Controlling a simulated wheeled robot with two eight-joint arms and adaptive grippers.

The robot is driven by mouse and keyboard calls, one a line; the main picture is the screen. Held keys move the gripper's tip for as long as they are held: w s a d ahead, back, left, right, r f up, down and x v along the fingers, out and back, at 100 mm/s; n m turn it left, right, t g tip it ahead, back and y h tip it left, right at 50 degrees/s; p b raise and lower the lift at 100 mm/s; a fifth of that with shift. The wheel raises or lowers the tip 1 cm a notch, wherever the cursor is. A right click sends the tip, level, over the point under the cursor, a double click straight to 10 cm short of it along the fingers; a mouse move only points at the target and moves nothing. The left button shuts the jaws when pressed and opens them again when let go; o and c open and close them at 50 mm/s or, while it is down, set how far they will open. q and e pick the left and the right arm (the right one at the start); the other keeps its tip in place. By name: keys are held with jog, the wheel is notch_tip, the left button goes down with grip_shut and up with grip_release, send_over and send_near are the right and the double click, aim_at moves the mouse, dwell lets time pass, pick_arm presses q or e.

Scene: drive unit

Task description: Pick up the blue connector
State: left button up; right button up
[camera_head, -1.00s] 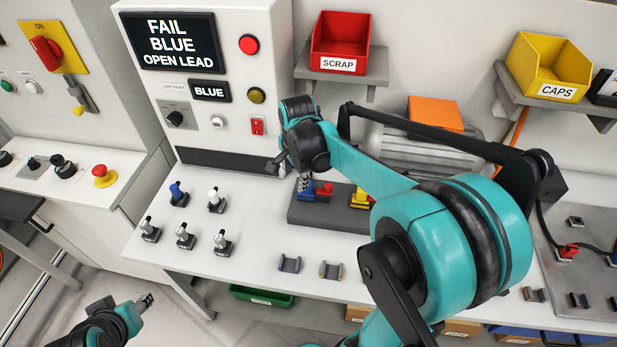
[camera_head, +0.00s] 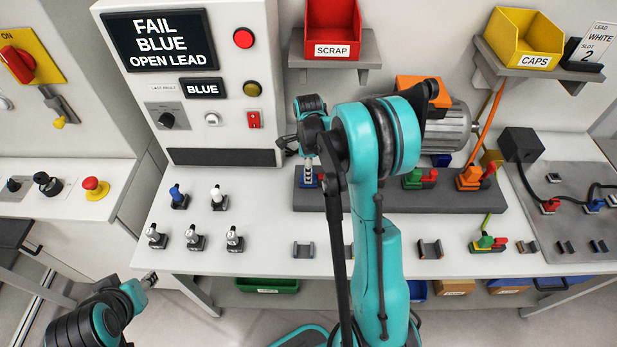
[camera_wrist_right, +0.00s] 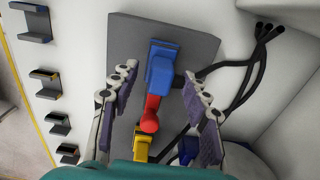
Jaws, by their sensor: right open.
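The blue connector (camera_wrist_right: 163,68) with its red lever (camera_wrist_right: 150,115) sits on a dark grey block (camera_wrist_right: 125,65) in the right wrist view. My right gripper (camera_wrist_right: 163,95) is open, with one finger on each side of the connector and lever. The fingers look apart from both; their height above the block is hard to judge. In the head view, the blue connector (camera_head: 301,181) shows only partly, at the left end of the block, beside my right gripper (camera_head: 309,174) and behind my arm. My left gripper (camera_head: 149,279) is low at the left, off the bench; its opening is too small to judge.
A yellow connector (camera_wrist_right: 142,147) stands beside the blue one, with green (camera_head: 413,180) and orange (camera_head: 468,178) ones farther right. Black cables (camera_wrist_right: 252,75) lie beside the block. Several posts (camera_head: 195,240) stand on the left bench. The red scrap bin (camera_head: 332,25) is above.

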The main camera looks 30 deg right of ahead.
jog(key=shift+f, duration=0.4)
grip_shut()
jog(key=shift+r, duration=0.2)
notch_tip(320, 180, up, 10)
jog(key=shift+f+p, duration=0.1)
jog(key=shift+p, duration=0.75)
